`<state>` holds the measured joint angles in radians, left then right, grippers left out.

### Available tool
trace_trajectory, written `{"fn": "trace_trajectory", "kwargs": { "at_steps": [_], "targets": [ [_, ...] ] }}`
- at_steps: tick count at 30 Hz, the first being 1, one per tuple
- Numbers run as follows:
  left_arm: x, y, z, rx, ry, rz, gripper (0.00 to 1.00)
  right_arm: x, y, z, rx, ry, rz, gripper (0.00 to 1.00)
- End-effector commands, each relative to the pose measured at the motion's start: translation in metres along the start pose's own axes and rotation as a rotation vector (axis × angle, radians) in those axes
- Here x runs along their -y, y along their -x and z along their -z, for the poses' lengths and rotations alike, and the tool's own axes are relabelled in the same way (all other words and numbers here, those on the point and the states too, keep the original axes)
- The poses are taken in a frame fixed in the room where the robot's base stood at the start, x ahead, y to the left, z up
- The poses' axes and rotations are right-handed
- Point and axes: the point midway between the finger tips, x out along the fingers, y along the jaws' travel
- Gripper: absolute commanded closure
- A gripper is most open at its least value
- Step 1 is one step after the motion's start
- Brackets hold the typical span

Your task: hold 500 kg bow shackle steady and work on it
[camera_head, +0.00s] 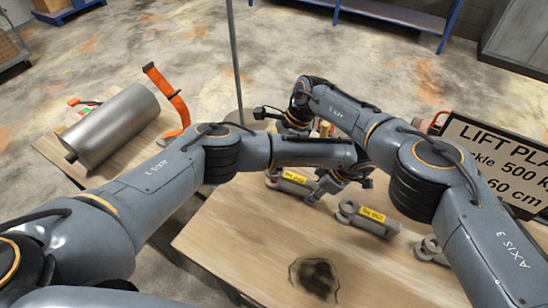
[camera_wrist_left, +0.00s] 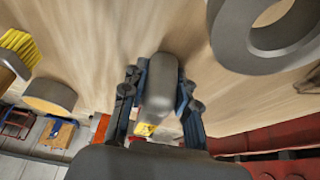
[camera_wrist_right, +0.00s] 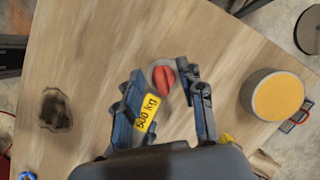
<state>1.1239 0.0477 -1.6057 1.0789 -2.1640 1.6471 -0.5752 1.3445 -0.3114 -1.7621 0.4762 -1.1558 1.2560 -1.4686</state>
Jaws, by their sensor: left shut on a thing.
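My left gripper (camera_head: 328,186) points down at the table among the grey shackles. In the left wrist view it (camera_wrist_left: 160,88) is shut on a grey, round-ended piece (camera_wrist_left: 158,98), seemingly a shackle part. A little yellow shows behind it. In the head view, a yellow-labelled shackle (camera_head: 291,181) lies just left of this gripper, and another yellow-labelled shackle (camera_head: 368,217) lies to its right. My right gripper (camera_wrist_right: 163,92) has its fingers apart in its wrist view. A shackle with a yellow 500 kg label (camera_wrist_right: 146,113) shows between them, by the left finger; contact is unclear.
A red round piece (camera_wrist_right: 164,77) shows near the right fingertips. A large metal cylinder (camera_head: 115,126) and an orange strap (camera_head: 168,92) are on the table's left. Another grey shackle (camera_head: 430,250) and a lift-plan sign (camera_head: 496,160) are at right. The front table is clear around a dark stain (camera_head: 316,277).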

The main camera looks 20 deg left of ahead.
Motion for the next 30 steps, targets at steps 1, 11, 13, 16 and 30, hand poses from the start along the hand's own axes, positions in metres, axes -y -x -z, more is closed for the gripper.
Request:
{"fn": "trace_trajectory", "kwargs": {
  "at_steps": [1,11,13,16,30],
  "targets": [
    [0.000,0.000,-0.001,0.001,-0.001,0.000,1.00,0.000,0.000,0.000,0.000,0.000,0.000,0.61],
    [0.000,0.000,-0.001,0.001,-0.001,0.000,1.00,0.001,0.037,0.001,-0.001,0.001,0.003,0.61],
    [0.000,0.000,-0.001,0.001,-0.001,0.000,1.00,0.001,0.053,0.001,-0.002,0.001,0.002,0.61],
    [0.000,0.000,-0.001,0.001,-0.001,0.000,1.00,0.001,0.074,0.001,-0.001,0.000,0.002,0.61],
    [0.000,0.001,-0.001,0.001,-0.001,0.000,1.00,0.001,0.120,0.000,0.001,-0.001,-0.001,0.61]
  ]
}}
